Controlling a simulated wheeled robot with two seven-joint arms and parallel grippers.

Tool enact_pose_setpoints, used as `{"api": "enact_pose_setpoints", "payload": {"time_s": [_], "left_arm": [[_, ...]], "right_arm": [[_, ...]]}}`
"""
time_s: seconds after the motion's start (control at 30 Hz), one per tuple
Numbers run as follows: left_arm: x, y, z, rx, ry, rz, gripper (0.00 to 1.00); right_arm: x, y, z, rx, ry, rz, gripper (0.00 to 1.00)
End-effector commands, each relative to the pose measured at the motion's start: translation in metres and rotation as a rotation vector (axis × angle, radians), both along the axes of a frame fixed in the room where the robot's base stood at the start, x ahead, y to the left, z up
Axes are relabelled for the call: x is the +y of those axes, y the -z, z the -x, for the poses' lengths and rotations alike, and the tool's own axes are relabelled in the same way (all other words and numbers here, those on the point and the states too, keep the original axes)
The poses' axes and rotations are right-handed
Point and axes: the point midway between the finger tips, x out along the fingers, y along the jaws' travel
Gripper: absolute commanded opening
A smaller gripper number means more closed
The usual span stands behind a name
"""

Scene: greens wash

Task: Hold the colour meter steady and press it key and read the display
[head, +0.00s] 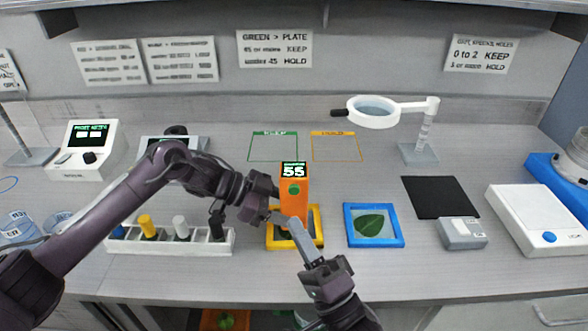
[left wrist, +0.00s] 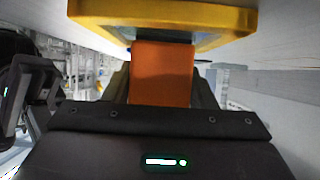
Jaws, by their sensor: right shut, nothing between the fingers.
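The orange colour meter (head: 293,208) stands upright on the yellow-framed tray (head: 313,243). Its lit display (head: 293,170) at the top reads what looks like 55, with a small line of text above. A green round key (head: 294,189) is below the display. My left gripper (head: 272,200) is shut on the meter from the left. In the left wrist view the meter's orange body (left wrist: 162,75) sits between the dark fingers, below the yellow frame (left wrist: 165,18). My right gripper (head: 292,224) is shut and empty, its tip in front of the meter's lower body, below the key.
A blue-framed tray with a leaf (head: 372,241) is right of the meter. A rack of coloured-top items (head: 168,246) is left. A grey box (head: 462,233), black mat (head: 440,197) and white scale (head: 535,222) stand right. A magnifier (head: 375,112) and two outlined areas are behind.

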Motion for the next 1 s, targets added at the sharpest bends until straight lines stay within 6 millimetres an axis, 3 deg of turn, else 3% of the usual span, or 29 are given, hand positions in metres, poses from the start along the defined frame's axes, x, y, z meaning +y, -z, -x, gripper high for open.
{"api": "enact_pose_setpoints", "payload": {"time_s": [0.03,0.17,0.53,1.0], "left_arm": [[0.0,0.0,0.0,0.0,0.0,0.0,0.58],[0.0,0.0,0.0,0.0,0.0,0.0,0.75],[0.005,-0.003,0.0,0.0,-0.001,0.0,0.75],[0.085,-0.046,-0.001,-0.002,-0.004,-0.001,0.75]], "right_arm": [[0.0,0.0,0.0,0.0,0.0,0.0,0.0],[0.0,0.0,0.0,0.0,0.0,0.0,0.0],[0.0,0.0,0.0,0.0,0.0,0.0,0.0],[0.0,0.0,0.0,0.0,0.0,0.0,0.0]]}}
